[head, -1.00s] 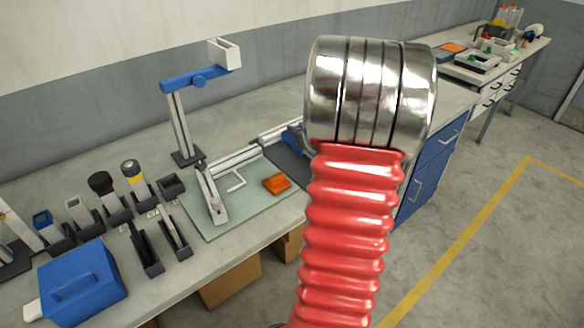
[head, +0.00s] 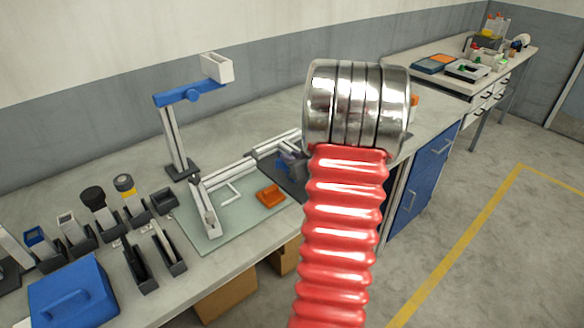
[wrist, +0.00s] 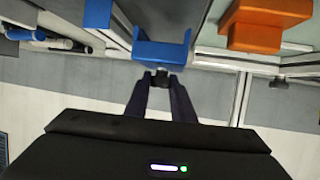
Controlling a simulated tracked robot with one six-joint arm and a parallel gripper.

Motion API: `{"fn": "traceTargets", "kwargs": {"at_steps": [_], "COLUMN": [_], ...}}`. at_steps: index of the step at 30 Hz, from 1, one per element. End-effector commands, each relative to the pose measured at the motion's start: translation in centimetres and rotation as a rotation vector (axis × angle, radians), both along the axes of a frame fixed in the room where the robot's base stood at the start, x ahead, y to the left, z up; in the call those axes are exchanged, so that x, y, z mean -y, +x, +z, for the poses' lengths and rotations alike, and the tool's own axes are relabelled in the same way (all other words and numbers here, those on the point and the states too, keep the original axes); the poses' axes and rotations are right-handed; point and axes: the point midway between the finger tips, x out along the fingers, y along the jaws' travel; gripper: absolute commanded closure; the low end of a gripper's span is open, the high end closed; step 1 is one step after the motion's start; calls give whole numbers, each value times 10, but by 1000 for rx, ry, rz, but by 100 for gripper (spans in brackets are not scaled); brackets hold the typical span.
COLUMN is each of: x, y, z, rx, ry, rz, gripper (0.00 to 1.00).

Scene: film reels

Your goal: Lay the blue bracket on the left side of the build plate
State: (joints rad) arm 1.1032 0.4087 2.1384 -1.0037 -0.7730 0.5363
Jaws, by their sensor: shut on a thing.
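The blue bracket (wrist: 160,50), U-shaped, sits at the tips of my gripper (wrist: 162,78) in the wrist view, and the dark fingers are shut on it. The pale green plate (head: 222,232) on the bench, seemingly the build plate, carries pale metal bars and an orange bracket (head: 270,196). The orange bracket also shows at the upper right of the wrist view (wrist: 262,30). In the head view my red arm and metal cuff hide the gripper. A small blue-purple shape (head: 291,163) shows left of my arm; I cannot tell what it is.
A stand with a blue arm (head: 178,97) rises behind the plate. Several dark holders with tools and a blue box (head: 72,292) stand at the left. A dark plate (head: 290,184) lies right of the green plate. Bare bench shows at the back.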

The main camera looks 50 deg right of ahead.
Motion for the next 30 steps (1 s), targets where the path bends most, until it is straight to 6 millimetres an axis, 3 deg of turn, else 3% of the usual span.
{"fn": "traceTargets", "kwargs": {"at_steps": [5, 15, 28, 29, 30], "x": [0, 0, 1, 1, 1], "y": [0, 0, -1, -1, -1], "z": [-1, -34, -39, -39, -39], "rx": [1, 1, 1, 0, 0], "ry": [0, 1, 0, 0, 0], "rz": [0, -2, -2, -3, -3], "gripper": [100, 100, 100, 76, 73]}}
